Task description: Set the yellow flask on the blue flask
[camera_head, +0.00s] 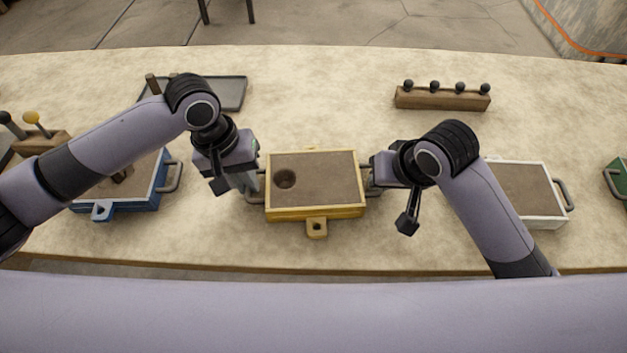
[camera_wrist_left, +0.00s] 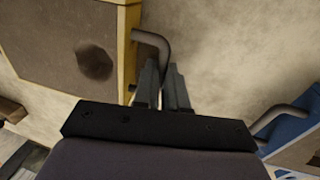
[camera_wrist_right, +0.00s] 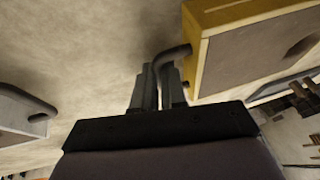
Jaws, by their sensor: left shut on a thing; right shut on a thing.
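The yellow flask (camera_head: 315,212) is a shallow yellow-framed box with a brown fill and one dark round hole. It is at the middle of the table in the head view. My left gripper (camera_head: 250,188) is shut on its left handle, which shows in the left wrist view (camera_wrist_left: 155,42). My right gripper (camera_head: 372,180) is shut on its right handle, which shows in the right wrist view (camera_wrist_right: 172,55). The blue flask (camera_head: 128,203) lies to the left, partly hidden behind my left arm. Whether the yellow flask touches the table is hard to tell.
A white flask (camera_head: 540,222) stands to the right, partly behind my right arm. A green box (camera_head: 618,178) is at the right edge. A wooden rack with dark knobs (camera_head: 442,98) and a dark tray (camera_head: 232,95) are at the back. A wooden block with knobbed tools (camera_head: 40,143) is far left.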

